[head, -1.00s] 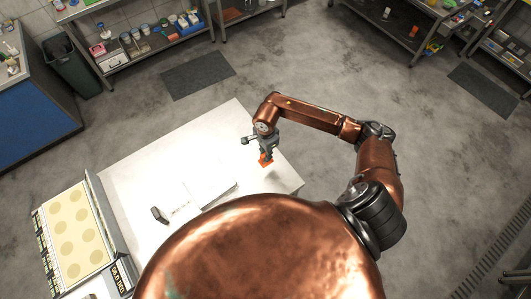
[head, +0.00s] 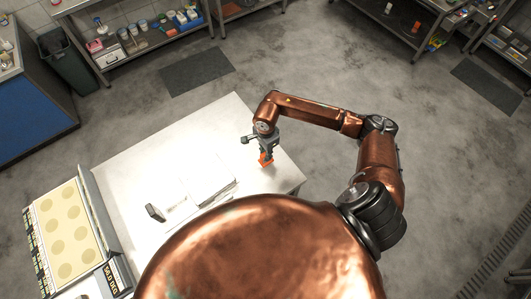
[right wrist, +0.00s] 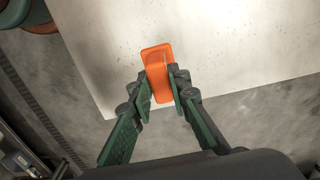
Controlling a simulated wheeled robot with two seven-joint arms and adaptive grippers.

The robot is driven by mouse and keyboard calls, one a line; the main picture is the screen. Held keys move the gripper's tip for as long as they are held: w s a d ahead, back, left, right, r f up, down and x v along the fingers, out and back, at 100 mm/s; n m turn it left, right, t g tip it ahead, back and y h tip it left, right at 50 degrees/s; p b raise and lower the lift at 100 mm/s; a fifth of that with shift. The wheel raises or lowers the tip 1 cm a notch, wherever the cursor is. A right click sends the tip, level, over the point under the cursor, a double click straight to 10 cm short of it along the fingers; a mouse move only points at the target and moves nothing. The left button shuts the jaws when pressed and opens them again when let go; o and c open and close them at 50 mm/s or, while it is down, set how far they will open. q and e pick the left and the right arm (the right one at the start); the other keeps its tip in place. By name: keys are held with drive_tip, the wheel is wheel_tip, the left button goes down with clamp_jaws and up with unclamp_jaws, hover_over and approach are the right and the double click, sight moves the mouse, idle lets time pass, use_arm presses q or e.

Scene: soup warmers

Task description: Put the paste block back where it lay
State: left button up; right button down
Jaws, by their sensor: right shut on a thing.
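The paste block looks to be the orange block (head: 265,159), held at the right side of the white table (head: 140,150). My right gripper (head: 265,151) points down at it. In the right wrist view the orange block (right wrist: 157,62) sits between the fingertips of my right gripper (right wrist: 160,88), which is shut on it. The table's surface shows behind it; I cannot tell whether the block touches it. My left gripper is not in view.
A white flat slab or stack (head: 207,178) and a small dark object (head: 155,212) lie on the table. A yellow panel with round spots (head: 68,235) stands at the left end. The table's right edge is close to my right gripper. Shelves stand at the back.

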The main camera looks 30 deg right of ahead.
drive_tip(key=shift+f+b, duration=1.55)
drive_tip(key=shift+f, duration=0.3)
drive_tip(key=shift+f+b, duration=0.3)
drive_tip(key=shift+b, duration=0.05)
drive_tip(key=c, duration=1.7)
unclamp_jaws()
drive_tip(key=shift+c, duration=0.2)
drive_tip(key=shift+r, duration=0.3)
wheel_tip(320, 180, up, 12)
drive_tip(key=shift+f, duration=0.25)
